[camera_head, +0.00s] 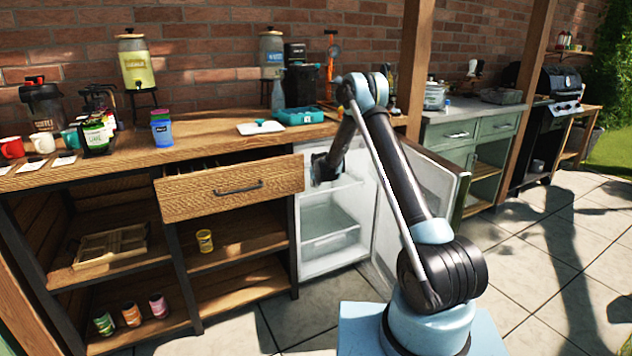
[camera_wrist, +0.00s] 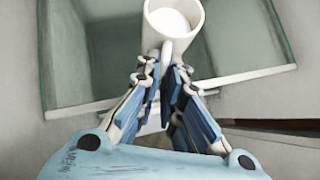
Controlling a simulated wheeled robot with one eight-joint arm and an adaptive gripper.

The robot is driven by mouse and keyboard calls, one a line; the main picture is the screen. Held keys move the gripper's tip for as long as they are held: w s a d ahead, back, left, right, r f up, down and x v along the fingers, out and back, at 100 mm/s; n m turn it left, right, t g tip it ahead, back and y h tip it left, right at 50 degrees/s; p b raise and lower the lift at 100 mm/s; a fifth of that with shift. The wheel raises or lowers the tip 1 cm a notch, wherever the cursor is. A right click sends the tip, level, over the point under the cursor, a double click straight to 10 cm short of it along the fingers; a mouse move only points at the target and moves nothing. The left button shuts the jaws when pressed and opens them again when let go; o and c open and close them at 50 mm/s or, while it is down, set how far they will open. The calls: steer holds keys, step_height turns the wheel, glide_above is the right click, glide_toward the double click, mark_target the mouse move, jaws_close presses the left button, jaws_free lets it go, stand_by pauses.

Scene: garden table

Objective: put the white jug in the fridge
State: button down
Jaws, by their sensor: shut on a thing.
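The white jug (camera_wrist: 172,22) is at the top of the wrist view, seen from above with its round opening showing. My gripper (camera_wrist: 165,78) is shut on the jug's handle. Beyond and below the jug is a clear, glass-like shelf or bin (camera_wrist: 90,60) with a pale front edge; whether the jug touches it I cannot tell. In the head view the fridge (camera_head: 330,225) stands open, its door (camera_head: 415,200) swung out to the right. My arm reaches into its upper part. The jug cannot be made out there.
A wooden drawer (camera_head: 230,188) is pulled out just left of the fridge opening, close to my wrist. The wooden counter (camera_head: 190,150) above holds cups, dispensers, a blue jar (camera_head: 162,128) and a teal box (camera_head: 298,116). The fridge door stands close behind my arm.

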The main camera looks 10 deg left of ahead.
steer(key=shift+w+a, duration=0.2)
steer(key=shift+w, duration=0.7)
steer(key=shift+w+a, duration=0.2)
steer(key=shift+w, duration=0.65)
steer(key=shift+w+a, duration=0.2)
steer(key=shift+w, duration=0.7)
steer(key=shift+f, duration=0.3)
steer(key=c, duration=1.8)
jaws_free()
steer(key=shift+o, duration=0.2)
steer(key=shift+s+r, duration=0.2)
steer(key=s+d, duration=0.2)
steer(key=s, duration=1)
steer(key=shift+s+d+r, duration=0.15)
steer(key=shift+d+r, duration=0.1)
steer(key=shift+d, duration=0.1)
